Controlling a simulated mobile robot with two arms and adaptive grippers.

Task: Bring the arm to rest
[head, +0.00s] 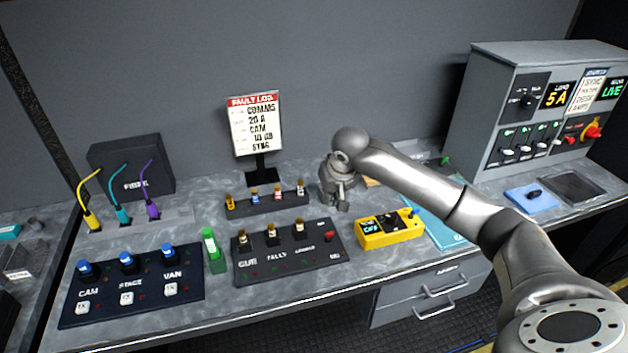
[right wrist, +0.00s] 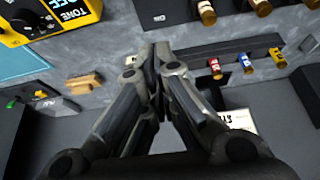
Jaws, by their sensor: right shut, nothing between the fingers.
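My right arm reaches in from the lower right of the head view, and its gripper (head: 337,200) hangs over the grey desk between the small fuse rack and the yellow tester. In the right wrist view the fingers (right wrist: 157,55) meet at their tips, with nothing held between them. The gripper is above the desk top; how high, I cannot tell. My left gripper is in neither view.
Near the gripper are the yellow tester (head: 390,230), the fuse rack (head: 268,203), the tally panel (head: 287,258) and the fault log sign (head: 254,125). A grey power cabinet (head: 490,100) stands at the right. Three coloured cables rise at the left, by a dark box (head: 130,160).

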